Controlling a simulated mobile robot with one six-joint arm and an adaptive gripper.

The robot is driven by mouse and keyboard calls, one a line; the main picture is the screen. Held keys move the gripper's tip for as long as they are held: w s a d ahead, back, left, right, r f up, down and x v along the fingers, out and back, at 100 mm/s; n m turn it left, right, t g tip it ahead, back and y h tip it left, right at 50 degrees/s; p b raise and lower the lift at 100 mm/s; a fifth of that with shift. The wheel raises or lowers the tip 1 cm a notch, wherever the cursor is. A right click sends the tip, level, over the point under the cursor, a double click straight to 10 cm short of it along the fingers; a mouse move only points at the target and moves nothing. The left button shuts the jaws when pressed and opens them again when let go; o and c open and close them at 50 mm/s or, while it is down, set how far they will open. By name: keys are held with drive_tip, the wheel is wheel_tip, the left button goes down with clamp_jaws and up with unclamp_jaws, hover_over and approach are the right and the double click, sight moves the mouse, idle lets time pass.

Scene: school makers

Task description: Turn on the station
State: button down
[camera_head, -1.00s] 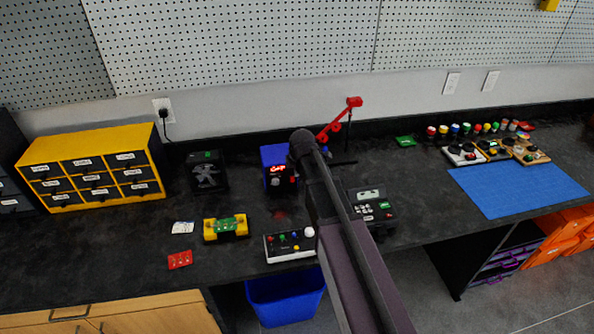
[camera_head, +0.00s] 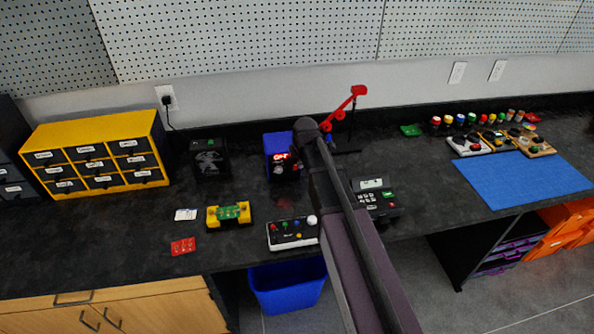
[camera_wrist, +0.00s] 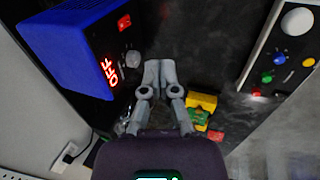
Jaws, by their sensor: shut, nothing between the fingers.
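The station is a blue box with a black front (camera_head: 278,144). In the wrist view its blue housing (camera_wrist: 72,48) is at the upper left, with a lit red display (camera_wrist: 108,71) reading OFF. A small red switch (camera_wrist: 124,22) and a grey round knob (camera_wrist: 133,59) sit on the same front panel. My gripper (camera_wrist: 158,68) is shut and empty, its fingertips beside the knob in the picture. I cannot tell whether they touch the panel. In the head view my arm hides the gripper and covers the station's right side.
A white button box (camera_head: 292,233), a yellow holder with a green board (camera_head: 228,215) and a black keypad device (camera_head: 375,197) stand nearby. A red articulated stand (camera_head: 345,105) rises behind my arm. Yellow drawers (camera_head: 98,130) are left; a blue mat (camera_head: 522,184) lies right.

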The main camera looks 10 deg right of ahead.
sight(295, 167)
drive_tip(key=shift+f, duration=0.1)
drive_tip(key=b+x, duration=0.9)
drive_tip(key=x, duration=0.1)
drive_tip(key=shift+b, duration=0.3)
drive_tip(key=shift+w+a+f, duration=0.1)
drive_tip(key=shift+w+f, duration=0.05)
drive_tip(key=shift+w, duration=1.8)
